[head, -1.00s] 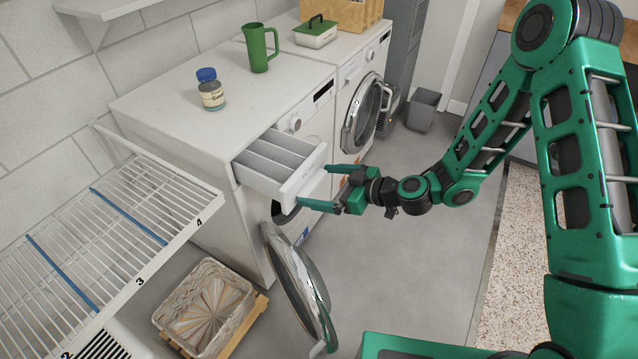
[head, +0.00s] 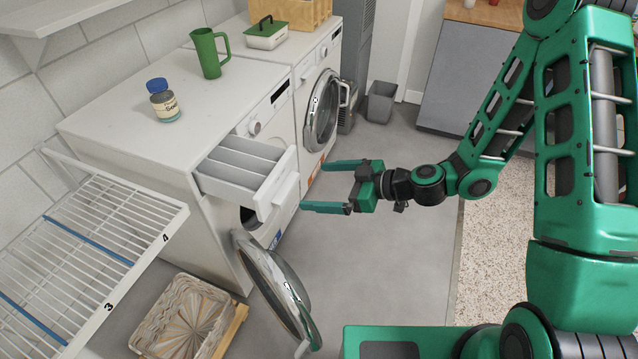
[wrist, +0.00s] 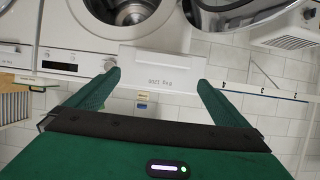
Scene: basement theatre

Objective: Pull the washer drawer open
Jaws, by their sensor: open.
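The washer drawer (head: 276,192) is pulled out from the front of the near white washer (head: 110,125), and its empty compartments show from above. Its white front panel also shows in the wrist view (wrist: 152,72), between and beyond my fingers. My gripper (head: 325,186) is open and empty, with its two green fingers pointing at the drawer. A gap of bare floor shows between the fingertips and the drawer front in the head view. My gripper also shows in the wrist view (wrist: 155,80).
The near washer's round door (head: 275,290) hangs open below the drawer. A wicker basket (head: 160,345) stands on the floor. A wire rack (head: 60,260) is at the left. A jar (head: 163,105) and green jug (head: 209,55) stand on top.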

